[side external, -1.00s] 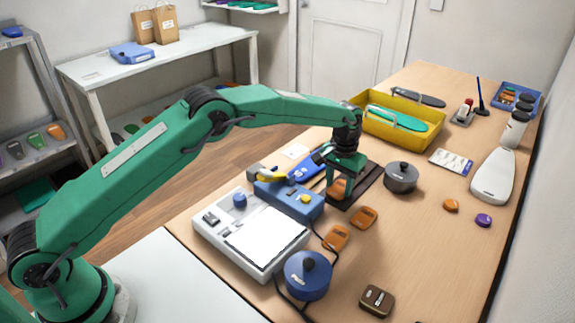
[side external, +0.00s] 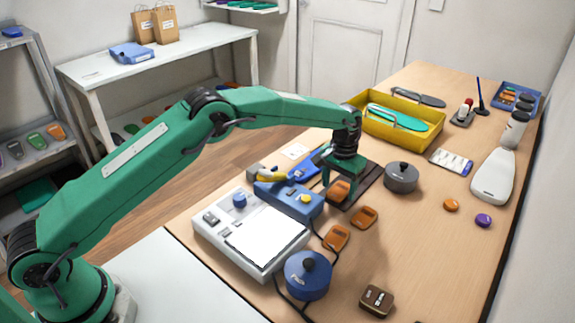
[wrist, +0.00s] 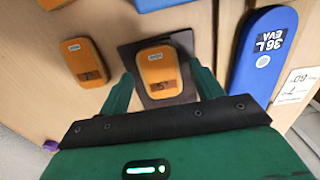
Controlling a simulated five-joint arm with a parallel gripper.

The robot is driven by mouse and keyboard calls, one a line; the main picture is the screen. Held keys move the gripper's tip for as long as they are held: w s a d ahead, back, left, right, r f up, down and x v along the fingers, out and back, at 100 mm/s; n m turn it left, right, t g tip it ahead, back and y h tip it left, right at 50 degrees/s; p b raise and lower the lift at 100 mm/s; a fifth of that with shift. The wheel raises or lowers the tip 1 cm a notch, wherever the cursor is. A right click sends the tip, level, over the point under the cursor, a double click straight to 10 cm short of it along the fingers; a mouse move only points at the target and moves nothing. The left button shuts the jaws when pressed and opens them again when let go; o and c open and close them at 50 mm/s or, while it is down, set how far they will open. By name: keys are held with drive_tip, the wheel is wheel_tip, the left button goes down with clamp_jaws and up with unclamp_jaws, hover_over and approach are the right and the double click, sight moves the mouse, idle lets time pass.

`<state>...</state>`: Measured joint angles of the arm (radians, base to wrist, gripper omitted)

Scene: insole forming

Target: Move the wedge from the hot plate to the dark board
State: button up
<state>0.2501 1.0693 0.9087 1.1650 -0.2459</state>
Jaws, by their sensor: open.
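An orange wedge (side external: 339,192) lies on the dark board (side external: 371,188), near its front left end. In the wrist view the wedge (wrist: 158,70) shows a pale label and rests flat on the dark board (wrist: 130,53). My gripper (side external: 337,178) is open over the wedge. In the wrist view its fingers (wrist: 162,74) stand apart on either side of the wedge, with gaps visible. The white device with a bright flat panel, seemingly the hot plate (side external: 268,238), stands left of the board with nothing on the panel.
Two more orange wedges (side external: 336,238) (side external: 364,217) lie on the table near the board. A blue box (side external: 290,200) stands behind the hot plate. A grey lidded pot (side external: 401,178) is close right; a blue pot (side external: 307,275) stands in front. A yellow tray (side external: 381,131) is behind.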

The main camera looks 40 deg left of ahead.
sight(339, 191)
wheel_tip(339, 191, up, 12)
idle(0.6)
drive_tip(key=shift+r, duration=0.1)
idle(0.4)
drive_tip(key=s+a+r+t, duration=0.1)
drive_tip(key=s+a+r, duration=0.4)
drive_tip(key=s+r, duration=0.3)
drive_tip(key=s+a+r+t, duration=0.2)
drive_tip(key=s+a+r, duration=0.3)
drive_tip(key=s+r, duration=0.4)
drive_tip(key=s+a+f+t, duration=0.1)
drive_tip(key=s+a+f, duration=0.1)
drive_tip(key=s, duration=0.9)
drive_tip(key=s+a+f+t, duration=0.1)
drive_tip(key=s+a+f, duration=0.2)
drive_tip(key=s, duration=0.8)
drive_tip(key=shift+a+f+t, duration=0.3)
drive_tip(key=shift+a+f, duration=0.05)
drive_tip(key=shift+f, duration=0.25)
